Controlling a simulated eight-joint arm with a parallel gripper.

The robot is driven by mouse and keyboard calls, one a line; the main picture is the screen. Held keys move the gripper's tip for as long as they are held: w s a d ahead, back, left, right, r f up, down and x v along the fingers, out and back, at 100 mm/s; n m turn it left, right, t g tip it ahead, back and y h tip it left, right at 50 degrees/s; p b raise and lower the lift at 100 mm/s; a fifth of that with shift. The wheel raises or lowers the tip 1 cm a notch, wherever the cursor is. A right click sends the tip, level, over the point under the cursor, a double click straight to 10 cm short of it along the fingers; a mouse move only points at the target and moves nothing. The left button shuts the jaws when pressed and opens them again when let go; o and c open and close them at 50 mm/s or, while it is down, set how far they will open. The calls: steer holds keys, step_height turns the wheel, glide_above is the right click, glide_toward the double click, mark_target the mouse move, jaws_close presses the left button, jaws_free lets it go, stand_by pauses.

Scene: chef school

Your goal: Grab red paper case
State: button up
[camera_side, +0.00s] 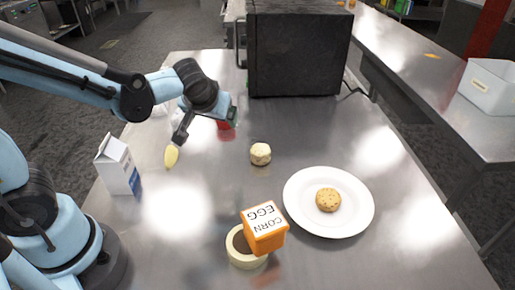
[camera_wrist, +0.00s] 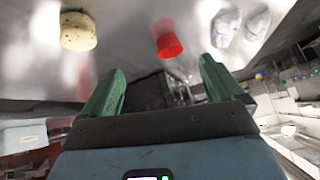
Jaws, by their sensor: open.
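The red paper case (camera_side: 226,126) is a small red cup on the metal table, partly hidden behind my gripper (camera_side: 207,125) in the side view. In the wrist view the red paper case (camera_wrist: 168,42) appears ahead of the opening between my two green fingers. My gripper (camera_wrist: 160,80) is open, with nothing between its fingers. The side view does not show clearly how large the gap to the case is.
A pale round piece (camera_side: 260,154) and a yellow item (camera_side: 171,157) lie nearby. A white plate (camera_side: 300,222) holds a round cookie. A carton (camera_side: 117,165) stands left, a black appliance (camera_side: 298,50) behind.

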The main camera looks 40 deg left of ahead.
mark_target(226, 128)
steer(key=w+a+f+n+y, duration=0.1)
steer(key=w+a+f+n, duration=0.1)
steer(key=w, duration=0.1)
steer(key=w+a+f+n+y, duration=0.1)
steer(key=w+f+n+y, duration=0.1)
steer(key=w+f, duration=0.1)
steer(key=w+a+f+n+y, duration=0.1)
steer(key=w+a+f+y, duration=0.1)
steer(key=w, duration=0.1)
steer(key=shift+w+a+f+n+t, duration=0.2)
steer(key=shift+a+f+n+t, duration=0.1)
steer(key=shift+f+n, duration=0.1)
steer(key=shift+s+x, duration=0.1)
steer(key=shift+x, duration=1.25)
steer(key=shift+s+x, duration=0.15)
steer(key=shift+x, duration=1.15)
steer(key=shift+f, duration=0.15)
steer(key=c, duration=1)
steer(key=shift+c, duration=0.2)
